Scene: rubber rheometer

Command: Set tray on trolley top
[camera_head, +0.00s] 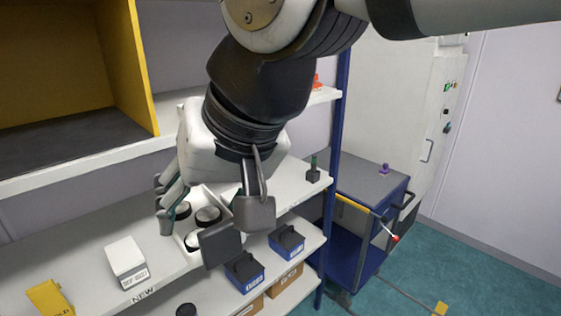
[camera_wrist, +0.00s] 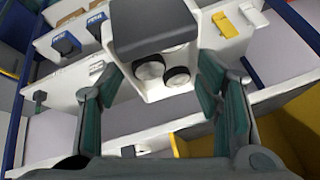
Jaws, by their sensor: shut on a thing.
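A white tray (camera_head: 203,196) with round, dark-rimmed pieces in it is at the upper face of the lower shelving. It also shows in the wrist view (camera_wrist: 158,95). My gripper (camera_wrist: 157,73) is around the tray, with its teal-padded fingers on either side, shut on it. A dark grey block hides the tray's far part in the wrist view, so I cannot tell if the tray touches the shelf. The blue trolley (camera_head: 352,255) with a grey top (camera_head: 362,183) stands to the right, beyond the shelf's blue post. A small purple object (camera_head: 384,170) is on its top.
A white box (camera_head: 126,262) and a yellow item (camera_head: 50,298) are left on the shelf. A small dark-green object (camera_head: 314,172) stands at its right end. Blue boxes (camera_head: 287,241) sit below. The blue post (camera_head: 335,160) and upper shelf (camera_head: 85,158) bound the space.

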